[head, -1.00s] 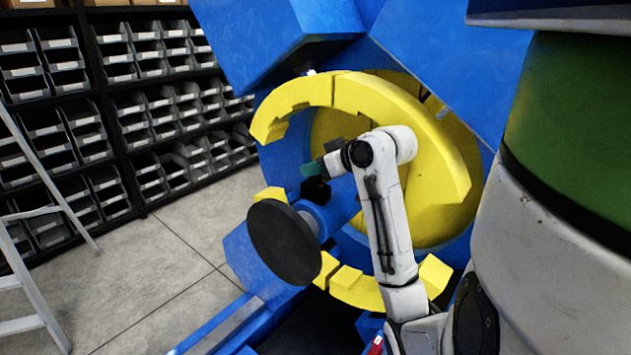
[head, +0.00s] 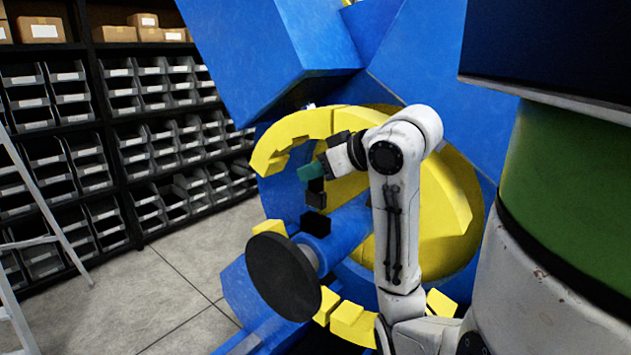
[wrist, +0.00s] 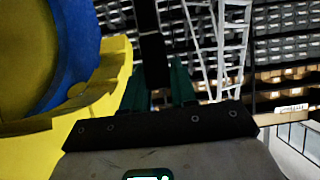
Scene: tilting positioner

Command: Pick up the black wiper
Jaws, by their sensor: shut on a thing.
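My gripper (head: 312,172) has green fingers and is above the blue shaft, in front of the yellow ring. The fingers are shut on the black wiper (head: 316,194), which hangs below them in the head view. In the wrist view the wiper (wrist: 152,55) is a dark upright bar between the two green fingers (wrist: 154,88); its far end runs out of the top of the picture.
The blue shaft (head: 340,235) ends in a dark round disc (head: 283,277). The yellow ring (head: 290,130) of the blue positioner (head: 255,50) stands close behind my arm. Shelves of grey bins (head: 150,140) and a ladder (head: 45,215) stand at left, with open floor (head: 170,270) before them.

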